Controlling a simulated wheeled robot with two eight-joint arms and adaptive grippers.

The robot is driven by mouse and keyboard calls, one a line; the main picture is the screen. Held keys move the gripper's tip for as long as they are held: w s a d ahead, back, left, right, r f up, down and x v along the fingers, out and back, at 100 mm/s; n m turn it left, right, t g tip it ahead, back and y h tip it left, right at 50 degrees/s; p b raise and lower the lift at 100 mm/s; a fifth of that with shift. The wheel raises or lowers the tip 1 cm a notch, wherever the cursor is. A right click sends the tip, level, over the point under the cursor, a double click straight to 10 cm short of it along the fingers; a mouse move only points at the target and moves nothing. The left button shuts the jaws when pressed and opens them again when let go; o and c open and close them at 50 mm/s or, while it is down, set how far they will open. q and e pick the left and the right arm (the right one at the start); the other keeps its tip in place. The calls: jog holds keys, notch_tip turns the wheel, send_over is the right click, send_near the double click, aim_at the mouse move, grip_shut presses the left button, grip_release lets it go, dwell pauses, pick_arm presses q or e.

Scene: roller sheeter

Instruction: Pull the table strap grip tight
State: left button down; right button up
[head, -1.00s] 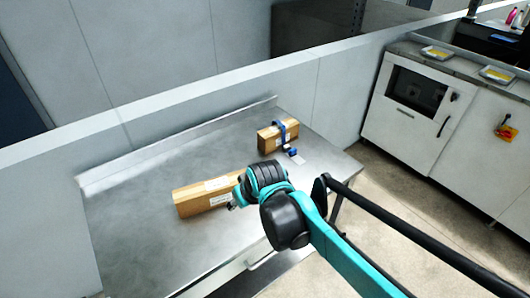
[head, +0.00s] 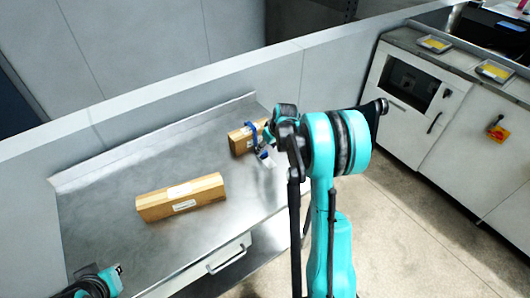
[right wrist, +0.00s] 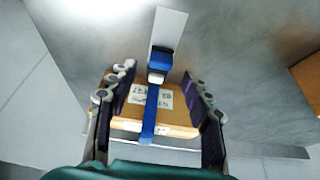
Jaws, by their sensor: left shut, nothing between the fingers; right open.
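A small cardboard box (head: 238,141) stands near the back right of the metal table (head: 100,200), with a blue strap around it. In the right wrist view the strap (right wrist: 149,125) crosses the box (right wrist: 120,117), and its blue grip (right wrist: 160,62) lies on the table side, beside a white strip (right wrist: 168,28). My right gripper (right wrist: 160,98) is open, its fingers apart on either side of the strap and grip, holding nothing. In the head view my right gripper (head: 263,148) is at the strapped box, partly hidden by my arm. My left gripper (head: 113,272) is shut and empty at the bottom left.
A longer cardboard box (head: 180,197) lies on the table's middle, left of the strapped box. A low wall stands behind the table. A drawer handle (head: 230,258) sticks out at the table front. White cabinets (head: 405,110) stand at the right. The table's left part is clear.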

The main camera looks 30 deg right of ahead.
aim_at(264, 152)
jog(key=b+x, duration=0.1)
jog(key=x, duration=0.3)
grip_shut()
jog(key=s, duration=0.5)
jog(key=shift+d, duration=0.15)
grip_release()
jog(key=shift+w, duration=0.1)
